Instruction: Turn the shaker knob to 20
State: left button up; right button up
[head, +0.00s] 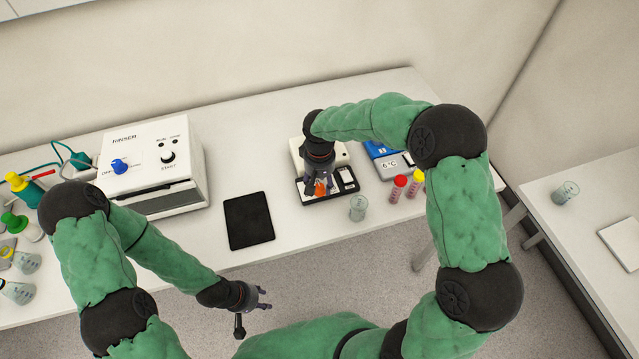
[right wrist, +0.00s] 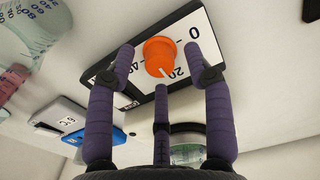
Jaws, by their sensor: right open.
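The shaker's orange knob (right wrist: 160,55) sits on a white dial panel (right wrist: 192,30) with the numbers 0, 20 and 40 in the right wrist view. In the head view the knob (head: 320,187) shows under my right gripper (head: 318,184), at the front of the shaker (head: 345,158). The right gripper (right wrist: 160,78) is open, with its purple fingers spread around the knob; I cannot tell whether any finger touches it. My left gripper (head: 262,298) is off the table's front edge, empty, fingers spread.
A white box with a blue knob (head: 150,155) stands left, and a black pad (head: 248,220) lies beside it. A glass beaker (head: 358,208), two red- and yellow-capped tubes (head: 397,188) and a blue device (head: 385,158) stand close to the shaker. Several bottles are far left.

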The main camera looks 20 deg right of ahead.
aim_at(319, 186)
notch_tip(319, 186, up, 11)
dwell(0.4)
jog(key=shift+r, duration=0.1)
